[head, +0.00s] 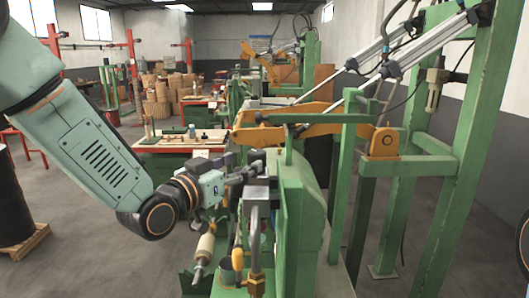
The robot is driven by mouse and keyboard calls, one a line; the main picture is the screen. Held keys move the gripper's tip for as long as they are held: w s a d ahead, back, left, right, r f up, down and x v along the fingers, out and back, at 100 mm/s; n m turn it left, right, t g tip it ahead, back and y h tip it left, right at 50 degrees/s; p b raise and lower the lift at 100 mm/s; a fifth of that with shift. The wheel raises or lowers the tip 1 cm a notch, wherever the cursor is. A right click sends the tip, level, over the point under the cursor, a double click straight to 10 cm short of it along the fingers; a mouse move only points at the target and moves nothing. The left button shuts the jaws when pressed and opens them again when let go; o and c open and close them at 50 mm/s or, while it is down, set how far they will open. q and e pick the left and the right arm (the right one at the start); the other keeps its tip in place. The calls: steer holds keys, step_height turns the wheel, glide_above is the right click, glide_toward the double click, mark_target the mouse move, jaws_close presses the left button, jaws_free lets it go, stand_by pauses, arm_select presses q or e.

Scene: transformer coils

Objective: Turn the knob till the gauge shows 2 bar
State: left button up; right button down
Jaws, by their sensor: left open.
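My left arm comes in from the upper left, and its open left gripper (252,173) is at the near upper left edge of the green machine (302,205). The dark fingers point right, just above a grey metal block (257,193) on the machine's near side. I cannot make out the knob or the gauge dial. They may be hidden by the gripper or too small to tell. Whether the fingers touch anything is unclear. My right gripper is not in view.
A metal pipe (255,240) and a wooden roller (204,250) are below the gripper. Green frame posts (468,150) and an orange lever arm (310,131) stand to the right. A red-edged workbench (180,147) is behind. Grey floor is open at the lower left.

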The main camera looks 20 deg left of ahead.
mark_target(251, 157)
arm_select(q)
steer(key=shift+w+r, duration=0.15)
steer(key=shift+r, duration=0.15)
steer(key=x, duration=0.2)
steer(key=p+x, duration=0.1)
steer(key=x, duration=0.3)
steer(key=shift+w+d+f, duration=0.2)
steer(key=shift+f, duration=0.1)
steer(key=shift+w+p, duration=0.15)
steer(key=shift+p, duration=0.15)
steer(key=shift+s+a+r, duration=0.15)
steer(key=shift+s+r, duration=0.15)
steer(key=shift+s, duration=0.3)
steer(key=shift+w+d, duration=0.2)
steer(key=shift+c, duration=1.1)
steer(key=shift+w+f, duration=0.3)
steer(key=shift+w, duration=0.15)
steer(key=c, duration=0.3)
steer(key=shift+s+r, duration=0.15)
steer(key=c, duration=0.7)
steer(key=shift+a, duration=0.1)
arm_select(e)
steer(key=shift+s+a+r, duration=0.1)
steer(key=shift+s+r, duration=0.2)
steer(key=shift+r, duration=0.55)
